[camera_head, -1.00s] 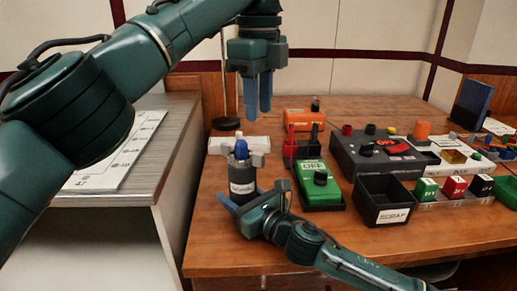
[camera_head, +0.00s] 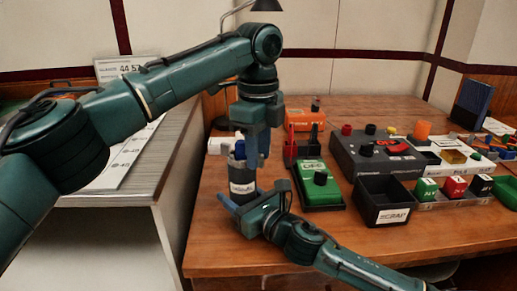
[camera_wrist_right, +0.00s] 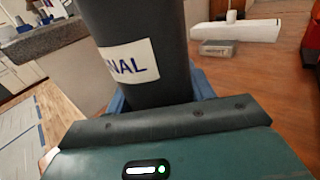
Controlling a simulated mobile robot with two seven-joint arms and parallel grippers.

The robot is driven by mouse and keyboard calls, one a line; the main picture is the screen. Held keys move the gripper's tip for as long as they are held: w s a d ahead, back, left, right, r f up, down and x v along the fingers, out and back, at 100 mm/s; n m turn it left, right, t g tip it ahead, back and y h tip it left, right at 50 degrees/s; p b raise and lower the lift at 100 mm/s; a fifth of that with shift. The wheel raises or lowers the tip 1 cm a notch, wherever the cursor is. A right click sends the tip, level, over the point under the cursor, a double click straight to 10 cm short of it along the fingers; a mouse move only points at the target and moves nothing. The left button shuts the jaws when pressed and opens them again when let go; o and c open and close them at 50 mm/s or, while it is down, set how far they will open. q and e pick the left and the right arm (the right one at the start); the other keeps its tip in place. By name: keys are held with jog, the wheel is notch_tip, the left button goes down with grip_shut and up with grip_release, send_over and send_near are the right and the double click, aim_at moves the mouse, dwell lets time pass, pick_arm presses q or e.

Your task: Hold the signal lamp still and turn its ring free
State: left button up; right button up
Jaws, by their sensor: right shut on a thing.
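The signal lamp (camera_head: 241,180) is a dark grey upright cylinder with a white label and a blue top, at the near left of the wooden table. My right gripper (camera_head: 240,204) is shut around its lower body. In the right wrist view the lamp body (camera_wrist_right: 145,80) fills the middle, with blue fingers on both sides and label letters "NAL" showing. My left gripper (camera_head: 258,150) points down at the lamp's upper right, its blue fingers overlapping the lamp's top in the picture. Whether it touches the lamp, and its finger gap, cannot be told. The ring is largely hidden.
A black scrap bin (camera_head: 383,203) and a dark grey panel (camera_head: 372,155) are farther right. A red holder (camera_head: 303,149) and an orange box (camera_head: 299,119) are behind. The front table is bare.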

pick_arm(q)
grip_shut()
jog(key=shift+w+d+n, duration=0.1)
jog(key=shift+n, duration=0.2)
jog(key=shift+w+a+n, duration=0.1)
jog(key=shift+w+n, duration=0.7)
jog(key=shift+n, duration=1.75)
jog(key=shift+w+a+n, duration=0.1)
jog(key=shift+w+n, duration=0.75)
jog(key=shift+n, duration=1.65)
jog(key=shift+w+a+n, duration=0.1)
jog(key=shift+w+n, duration=0.7)
jog(key=shift+n, duration=1.75)
jog(key=shift+o, duration=0.5)
grip_release()
